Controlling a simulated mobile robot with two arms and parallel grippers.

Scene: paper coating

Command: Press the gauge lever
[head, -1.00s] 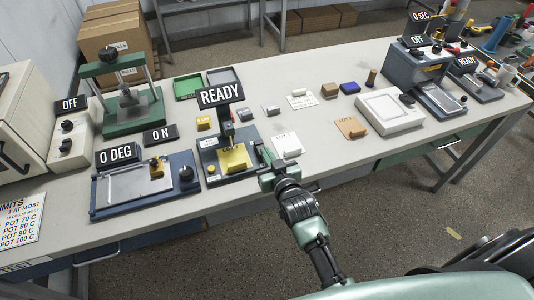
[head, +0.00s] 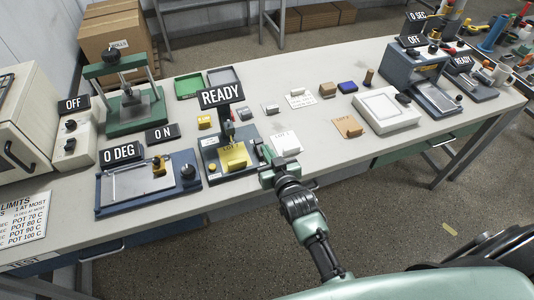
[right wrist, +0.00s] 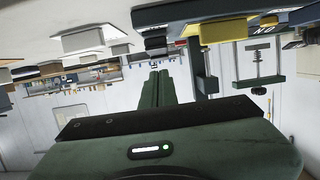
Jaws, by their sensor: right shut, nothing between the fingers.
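The gauge (head: 209,166) is a dark blue device with a READY sign (head: 222,95) above it and a yellow piece (head: 234,155) lying on its base. In the right wrist view, its base (right wrist: 175,14) shows at the top, with the yellow piece under it. A small dark part at the gauge's right side may be the lever; I cannot tell for sure. My right gripper (head: 266,151) is just right of the gauge, its fingers shut and empty. In the right wrist view the shut fingers (right wrist: 158,88) point toward the gauge side. Contact cannot be made out.
A brown card (head: 348,126) and a white scale-like box (head: 388,108) are further right. A green press (head: 127,105) stands behind left.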

